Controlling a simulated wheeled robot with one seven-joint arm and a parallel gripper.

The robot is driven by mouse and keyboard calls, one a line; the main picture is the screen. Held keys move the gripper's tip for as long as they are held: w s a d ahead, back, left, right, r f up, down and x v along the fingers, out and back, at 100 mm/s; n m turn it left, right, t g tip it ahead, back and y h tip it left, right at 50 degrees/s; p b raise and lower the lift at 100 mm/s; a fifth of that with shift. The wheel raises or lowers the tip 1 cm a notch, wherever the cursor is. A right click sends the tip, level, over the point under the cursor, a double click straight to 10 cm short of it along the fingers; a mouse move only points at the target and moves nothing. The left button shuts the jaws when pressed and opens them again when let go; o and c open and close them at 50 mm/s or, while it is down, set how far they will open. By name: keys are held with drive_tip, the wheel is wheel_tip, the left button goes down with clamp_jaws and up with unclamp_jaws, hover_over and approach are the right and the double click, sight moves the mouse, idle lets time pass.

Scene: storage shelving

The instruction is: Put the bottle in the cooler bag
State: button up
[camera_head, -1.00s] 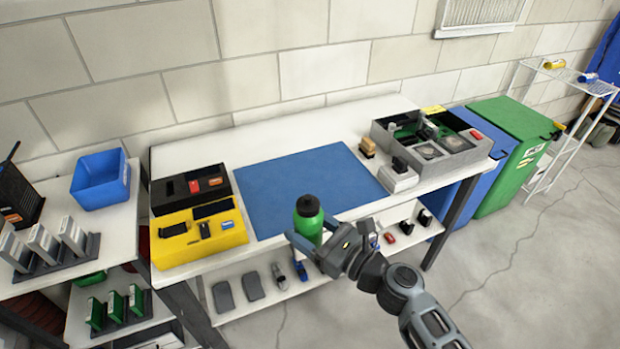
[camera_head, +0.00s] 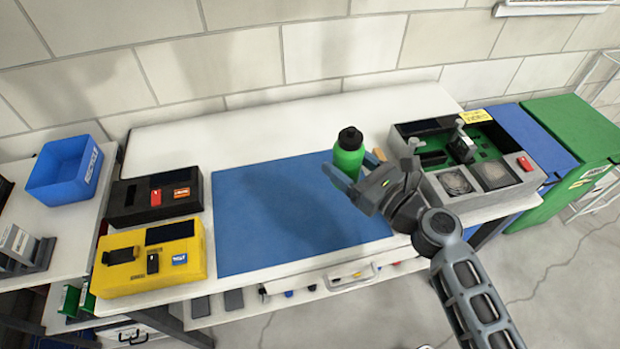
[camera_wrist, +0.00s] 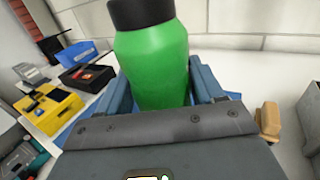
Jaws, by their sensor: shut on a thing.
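The green bottle (camera_head: 349,157) with a black cap is upright in my gripper (camera_head: 346,176). My gripper is shut on it and holds it over the right part of the blue mat on the white workbench. In the wrist view the bottle (camera_wrist: 155,60) stands between the two blue-grey fingers of my gripper (camera_wrist: 160,90). Its lower end is hidden by the gripper. I see no thing that I can tell is a cooler bag.
On the workbench (camera_head: 240,120) lies a blue mat (camera_head: 270,210). A yellow box (camera_head: 150,265) and a black box (camera_head: 150,200) stand at its left. A grey divided tray (camera_head: 440,190) stands at its right. A blue bin (camera_head: 65,170) sits on the left shelf. Green and blue bins stand beyond the right end.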

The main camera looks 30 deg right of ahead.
drive_tip(key=shift+w+f, duration=0.15)
drive_tip(key=shift+w, duration=0.2)
drive_tip(key=w+a+f+b, duration=0.1)
drive_tip(key=w+a+f, duration=0.1)
drive_tip(key=w+a+f+b, duration=0.1)
drive_tip(key=w+a+f, duration=0.1)
drive_tip(key=a, duration=0.1)
drive_tip(key=w+a+f+b, duration=0.1)
drive_tip(key=w+a+f, duration=0.1)
drive_tip(key=w+a, duration=0.1)
drive_tip(key=shift+w+f, duration=0.1)
drive_tip(key=shift+f, duration=0.2)
drive_tip(key=shift+f+b, duration=1.4)
drive_tip(key=shift+f, duration=0.6)
drive_tip(key=shift+f, duration=0.1)
drive_tip(key=o, duration=1.2)
drive_tip(key=shift+o, duration=0.2)
